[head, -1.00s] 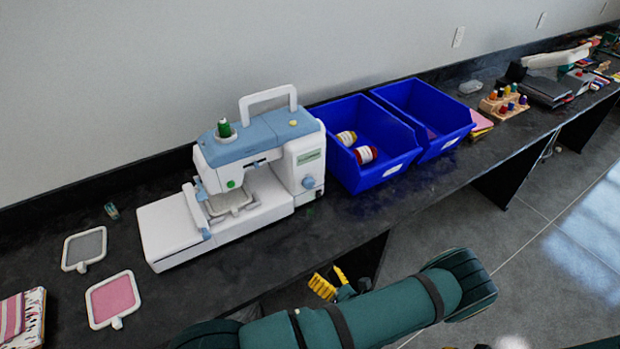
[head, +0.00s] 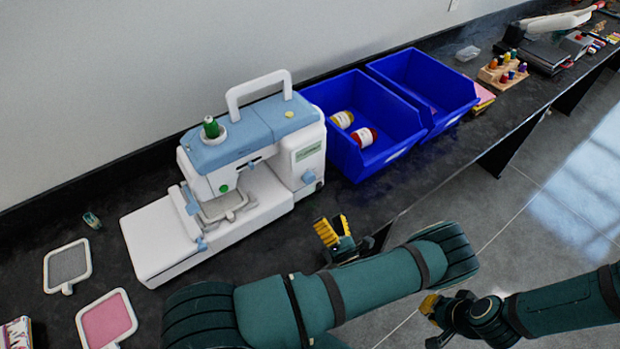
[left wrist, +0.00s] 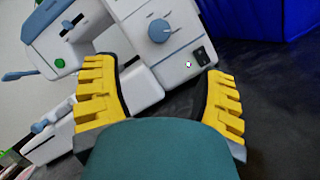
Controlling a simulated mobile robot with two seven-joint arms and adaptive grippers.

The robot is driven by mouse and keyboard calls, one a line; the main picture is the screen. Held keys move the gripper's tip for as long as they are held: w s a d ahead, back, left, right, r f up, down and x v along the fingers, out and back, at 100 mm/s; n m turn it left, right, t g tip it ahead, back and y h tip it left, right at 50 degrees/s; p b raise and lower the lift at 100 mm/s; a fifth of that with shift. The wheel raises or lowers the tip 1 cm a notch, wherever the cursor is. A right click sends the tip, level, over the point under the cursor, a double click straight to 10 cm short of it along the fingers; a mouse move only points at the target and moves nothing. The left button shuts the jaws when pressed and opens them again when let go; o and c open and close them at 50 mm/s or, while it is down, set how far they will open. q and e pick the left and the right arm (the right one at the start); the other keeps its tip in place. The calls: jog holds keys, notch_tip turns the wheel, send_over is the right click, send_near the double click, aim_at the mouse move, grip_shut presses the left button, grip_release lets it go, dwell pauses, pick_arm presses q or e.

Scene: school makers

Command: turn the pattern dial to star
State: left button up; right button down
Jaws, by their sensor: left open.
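The white and blue embroidery machine (head: 250,165) stands on the dark counter. Its round blue dial (head: 308,176) is on the right end of the front. The dial also shows in the left wrist view (left wrist: 159,31), beyond the fingers; any pattern marks are too small to read. My left gripper (head: 334,230) is open and empty, in front of and below the dial, apart from it. Its two yellow fingers are spread in the left wrist view (left wrist: 163,74). My right gripper (head: 433,318) is at the lower right, away from the machine; its opening is unclear.
Two blue bins (head: 355,165) stand right of the machine; the nearer holds thread spools (head: 363,137). A grey hoop (head: 68,265) and a pink hoop (head: 106,321) lie at the left. A green spool (head: 211,128) tops the machine. Space in front of the dial is clear.

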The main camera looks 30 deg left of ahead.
aim_at(311, 181)
pick_arm(q)
jog(key=p+x, duration=0.1)
jog(key=x, duration=1.1)
jog(key=shift+w+a+r+p, duration=0.1)
jog(key=shift+w+a+p, duration=0.05)
jog(key=shift+a+p, duration=0.15)
jog(key=c, duration=1.2)
